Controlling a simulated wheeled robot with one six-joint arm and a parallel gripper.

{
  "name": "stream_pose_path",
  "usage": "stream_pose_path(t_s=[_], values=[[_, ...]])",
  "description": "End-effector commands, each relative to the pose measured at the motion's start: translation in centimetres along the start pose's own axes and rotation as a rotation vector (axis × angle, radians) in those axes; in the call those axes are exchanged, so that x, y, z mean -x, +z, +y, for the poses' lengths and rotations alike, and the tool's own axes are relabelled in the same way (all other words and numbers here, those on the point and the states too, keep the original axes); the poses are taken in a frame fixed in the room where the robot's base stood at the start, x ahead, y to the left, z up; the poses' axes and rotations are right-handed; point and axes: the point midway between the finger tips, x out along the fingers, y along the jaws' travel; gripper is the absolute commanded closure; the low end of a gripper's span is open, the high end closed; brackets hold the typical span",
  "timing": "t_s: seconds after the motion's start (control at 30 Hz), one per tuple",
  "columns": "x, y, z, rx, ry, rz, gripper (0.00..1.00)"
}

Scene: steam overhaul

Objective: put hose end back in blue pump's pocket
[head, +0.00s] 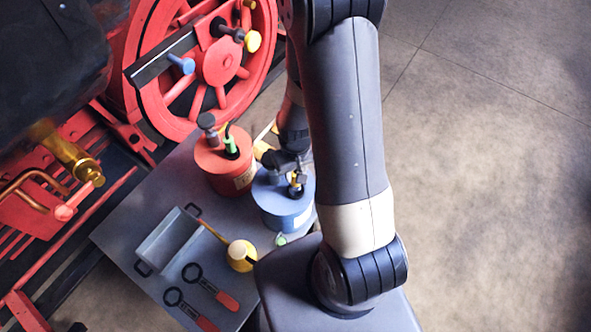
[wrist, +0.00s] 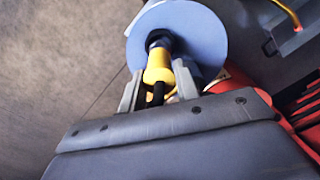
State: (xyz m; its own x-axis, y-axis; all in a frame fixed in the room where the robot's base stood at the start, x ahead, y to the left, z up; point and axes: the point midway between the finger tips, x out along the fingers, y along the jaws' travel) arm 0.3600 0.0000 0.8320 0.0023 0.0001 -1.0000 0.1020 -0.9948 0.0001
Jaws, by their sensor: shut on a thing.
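The blue pump (head: 284,208) stands on the grey table as a squat blue drum, partly hidden by my arm. In the wrist view its round blue top (wrist: 201,32) fills the upper middle. My gripper (head: 287,165) is over the blue pump. In the wrist view my gripper (wrist: 158,88) is shut on the yellow hose end (wrist: 159,67), with a finger on each side. The hose end points at the pump top and overlaps a dark collar (wrist: 158,40) there. I cannot tell whether its tip is inside the pocket or just above it.
A red pump (head: 226,170) with a green-collared hose end stands close left of the blue pump. A grey tray (head: 168,240), a yellow-topped can (head: 241,254) and red-handled wrenches (head: 206,294) lie on the table (head: 125,236). A red wheel (head: 222,64) stands behind. Floor at right is clear.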

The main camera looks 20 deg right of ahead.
Motion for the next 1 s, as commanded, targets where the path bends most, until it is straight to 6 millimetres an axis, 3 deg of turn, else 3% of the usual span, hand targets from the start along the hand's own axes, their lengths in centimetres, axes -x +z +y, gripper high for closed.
stream_pose_path(t_s=[1.0], values=[[-3.0,0.0,0.0,-0.002,0.000,0.000,1.00]])
